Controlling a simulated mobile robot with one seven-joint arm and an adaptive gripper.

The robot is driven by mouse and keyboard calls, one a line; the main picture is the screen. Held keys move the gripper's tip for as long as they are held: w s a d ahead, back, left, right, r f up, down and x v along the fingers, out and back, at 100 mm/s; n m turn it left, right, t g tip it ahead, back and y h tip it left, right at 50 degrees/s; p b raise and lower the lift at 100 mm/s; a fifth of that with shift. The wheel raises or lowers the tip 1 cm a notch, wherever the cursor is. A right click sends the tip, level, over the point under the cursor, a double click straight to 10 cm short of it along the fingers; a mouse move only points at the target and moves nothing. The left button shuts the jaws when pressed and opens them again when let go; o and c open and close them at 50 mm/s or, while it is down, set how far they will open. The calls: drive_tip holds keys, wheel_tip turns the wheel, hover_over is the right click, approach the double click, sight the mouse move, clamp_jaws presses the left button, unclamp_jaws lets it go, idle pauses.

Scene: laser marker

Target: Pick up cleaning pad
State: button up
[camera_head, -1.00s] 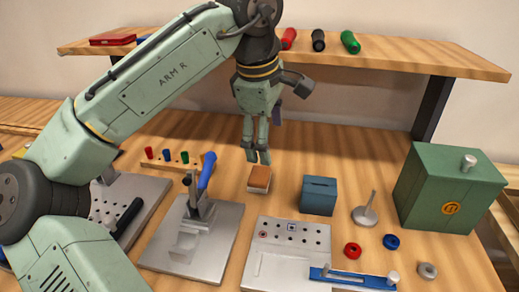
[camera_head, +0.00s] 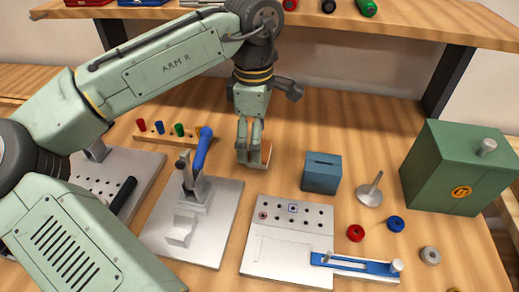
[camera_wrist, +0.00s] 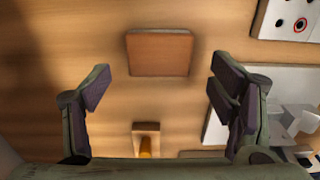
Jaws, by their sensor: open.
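The cleaning pad, a small block with an orange-brown top and a pale base, lies on the wooden bench. In the head view the pad (camera_head: 267,155) is mostly hidden behind my fingers. In the wrist view the pad (camera_wrist: 158,52) shows as a brown square, centred left to right and a little above the fingertips in the picture. My gripper (camera_head: 249,158) points down beside the pad. It also shows in the wrist view (camera_wrist: 158,95), with its two fingers wide apart and nothing between them. I cannot tell the fingertips' exact height above the bench.
A blue box (camera_head: 322,173) stands right of the pad. A toggle clamp (camera_head: 193,188) with a blue handle stands front left. A plate with holes (camera_head: 292,213) lies in front. A peg rack (camera_head: 176,135) is behind left. A green box (camera_head: 457,168) stands far right.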

drive_tip(key=shift+f, duration=1.1)
drive_tip(key=c, duration=1.3)
drive_tip(key=shift+o, duration=0.2)
wheel_tip(320, 180, up, 10)
drive_tip(key=b, duration=0.1)
drive_tip(key=o, duration=0.6)
drive_tip(key=c, duration=0.5)
